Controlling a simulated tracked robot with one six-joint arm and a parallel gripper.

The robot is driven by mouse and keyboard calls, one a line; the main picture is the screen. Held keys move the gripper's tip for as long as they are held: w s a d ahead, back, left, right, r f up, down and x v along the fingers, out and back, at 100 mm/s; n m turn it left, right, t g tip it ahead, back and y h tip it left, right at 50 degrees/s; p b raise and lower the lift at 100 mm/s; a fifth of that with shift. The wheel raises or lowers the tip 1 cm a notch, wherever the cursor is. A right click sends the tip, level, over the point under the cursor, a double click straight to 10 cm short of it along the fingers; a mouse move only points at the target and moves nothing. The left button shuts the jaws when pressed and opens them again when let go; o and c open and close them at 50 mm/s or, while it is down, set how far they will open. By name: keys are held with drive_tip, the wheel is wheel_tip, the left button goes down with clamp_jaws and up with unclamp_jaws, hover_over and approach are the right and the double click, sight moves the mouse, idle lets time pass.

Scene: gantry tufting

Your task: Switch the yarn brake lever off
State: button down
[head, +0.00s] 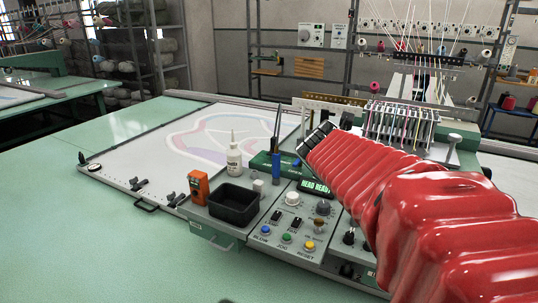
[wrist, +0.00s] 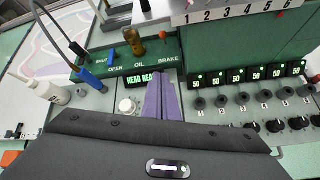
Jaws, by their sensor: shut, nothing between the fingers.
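My gripper (wrist: 161,76) shows as two purple fingers pressed together, empty. In the picture their tips lie just below the BRAKE label, over the edge of the display (wrist: 140,80). In the head view my red-sleeved arm covers this area and I cannot make out the lever.
An amber oil cup (wrist: 138,47) and a blue lever (wrist: 111,34) stand left of the red knob. A blue-handled tool (head: 276,160), a white bottle (head: 234,158) and a black bin (head: 234,205) are nearby. A numbered strip (wrist: 240,14) lies behind and right.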

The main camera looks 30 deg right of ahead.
drive_tip(key=s+a+f+m+y, duration=0.2)
drive_tip(key=s+a+f+m, duration=0.1)
drive_tip(key=s+a+m, duration=0.2)
drive_tip(key=s+a+f+m+g+y, duration=0.1)
drive_tip(key=s+a+f+m+y, duration=0.2)
drive_tip(key=s+a+m, duration=0.3)
drive_tip(key=s+a+f+m+y, duration=0.2)
drive_tip(key=s+a+f+m, duration=0.2)
drive_tip(key=a+m, duration=0.7)
drive_tip(key=s+a, duration=0.1)
drive_tip(key=a, duration=0.5)
drive_tip(key=shift+s+f+g+y, duration=0.25)
drive_tip(key=shift+s+g+y, duration=0.05)
drive_tip(key=shift+s+y, duration=0.1)
